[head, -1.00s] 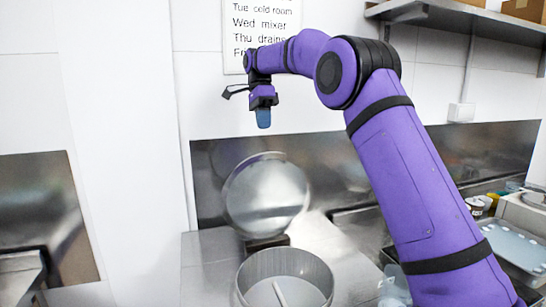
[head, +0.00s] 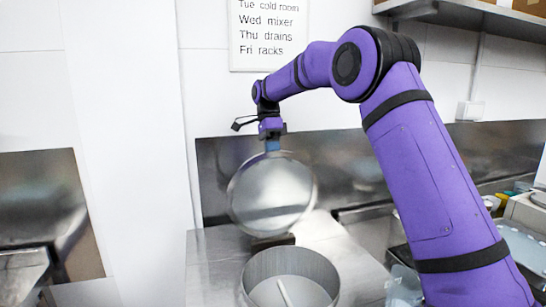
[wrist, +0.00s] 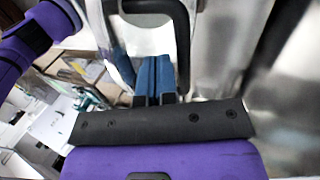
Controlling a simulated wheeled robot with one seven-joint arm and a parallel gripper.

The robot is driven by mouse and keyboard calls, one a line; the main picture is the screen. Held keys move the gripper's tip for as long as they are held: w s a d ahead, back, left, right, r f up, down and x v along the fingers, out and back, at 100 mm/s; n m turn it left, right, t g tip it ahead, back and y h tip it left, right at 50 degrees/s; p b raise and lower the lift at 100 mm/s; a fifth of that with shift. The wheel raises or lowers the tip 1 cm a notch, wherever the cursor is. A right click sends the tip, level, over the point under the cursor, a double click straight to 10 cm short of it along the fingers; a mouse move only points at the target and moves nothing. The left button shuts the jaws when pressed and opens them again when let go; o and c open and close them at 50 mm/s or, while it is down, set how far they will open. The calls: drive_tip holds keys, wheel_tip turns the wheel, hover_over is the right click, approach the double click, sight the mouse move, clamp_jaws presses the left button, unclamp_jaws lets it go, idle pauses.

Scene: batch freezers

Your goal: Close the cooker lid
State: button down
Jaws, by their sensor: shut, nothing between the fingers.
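The cooker (head: 255,281) is a round steel pot at the bottom of the head view, open at the top, with a pale stick inside. Its round lid (head: 272,195) stands raised, nearly upright, on a dark hinge block (head: 271,242) behind the pot. My gripper (head: 272,146) is at the lid's top edge, pointing down, and its tips seem to pass behind the rim. In the wrist view its blue fingers (wrist: 155,75) are together and empty. A black loop-shaped bar (wrist: 183,45) surrounds them in that view; I cannot tell whether they touch it.
The steel counter (head: 212,262) has free room left of the pot. A steel backsplash (head: 212,175) is close behind the lid. A clear container (head: 404,285) stands right of the pot, beside my arm. A shelf (head: 480,15) hangs at upper right.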

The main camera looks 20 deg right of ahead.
drive_tip(key=shift+s+f, duration=0.2)
drive_tip(key=shift+f, duration=0.35)
drive_tip(key=shift+s, duration=0.1)
